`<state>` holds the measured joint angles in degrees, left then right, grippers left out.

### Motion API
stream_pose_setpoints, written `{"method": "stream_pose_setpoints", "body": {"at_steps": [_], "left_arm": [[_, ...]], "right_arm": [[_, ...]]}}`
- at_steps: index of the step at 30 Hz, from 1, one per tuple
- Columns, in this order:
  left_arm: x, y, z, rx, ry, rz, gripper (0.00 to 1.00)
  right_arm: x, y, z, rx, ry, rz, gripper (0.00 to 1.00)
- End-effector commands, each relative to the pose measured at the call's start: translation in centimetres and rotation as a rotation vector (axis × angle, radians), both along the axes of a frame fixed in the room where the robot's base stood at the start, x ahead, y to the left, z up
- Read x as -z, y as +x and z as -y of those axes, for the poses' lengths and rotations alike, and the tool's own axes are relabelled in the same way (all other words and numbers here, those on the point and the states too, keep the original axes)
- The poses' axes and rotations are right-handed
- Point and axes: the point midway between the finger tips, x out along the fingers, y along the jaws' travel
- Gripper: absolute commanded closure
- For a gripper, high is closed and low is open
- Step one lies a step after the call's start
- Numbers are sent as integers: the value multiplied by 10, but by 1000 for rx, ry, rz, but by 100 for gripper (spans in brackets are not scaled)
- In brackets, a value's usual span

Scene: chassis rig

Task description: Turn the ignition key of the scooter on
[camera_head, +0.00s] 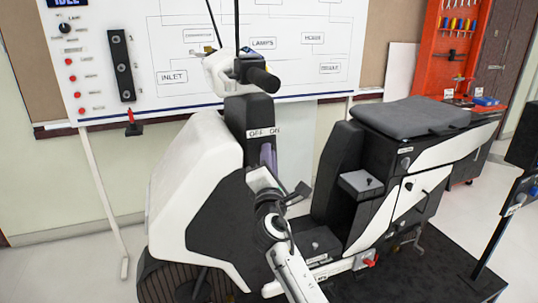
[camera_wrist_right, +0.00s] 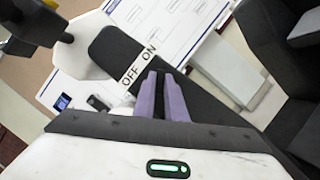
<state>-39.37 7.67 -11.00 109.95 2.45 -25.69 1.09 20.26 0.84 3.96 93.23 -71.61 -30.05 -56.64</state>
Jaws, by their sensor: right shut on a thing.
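The white and black scooter (camera_head: 190,170) stands in the middle of the head view. Its dark steering column carries a white OFF ON label (camera_head: 262,132), which also shows in the right wrist view (camera_wrist_right: 139,64). My right gripper (camera_head: 268,150) is at the column just below the label. In the right wrist view its purple fingers (camera_wrist_right: 163,80) are close together, with their tips at the panel under the label. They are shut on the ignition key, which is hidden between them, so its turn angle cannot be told. My left gripper is not in view.
The handlebar grip (camera_head: 262,79) juts out above the column. The scooter's seat (camera_head: 410,115) and a small grey box (camera_head: 360,184) are to the right. A whiteboard (camera_head: 180,30) stands behind, and a red tool rack (camera_head: 455,45) is at the back right.

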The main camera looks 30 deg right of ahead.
Motion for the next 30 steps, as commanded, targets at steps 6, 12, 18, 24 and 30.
{"method": "stream_pose_setpoints", "body": {"at_steps": [6, 12, 18, 24, 30], "left_arm": [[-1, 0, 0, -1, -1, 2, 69], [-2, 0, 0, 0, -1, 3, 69], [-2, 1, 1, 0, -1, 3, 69], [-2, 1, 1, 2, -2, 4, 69], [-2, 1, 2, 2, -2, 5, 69]], "right_arm": [[0, 0, -1, -2, 28, 7, 100], [0, 0, -1, -2, 31, 8, 100], [0, 0, -1, -2, 31, 8, 81], [0, 0, 0, -1, 29, 7, 70], [1, -1, -2, -1, 28, 6, 70]]}}
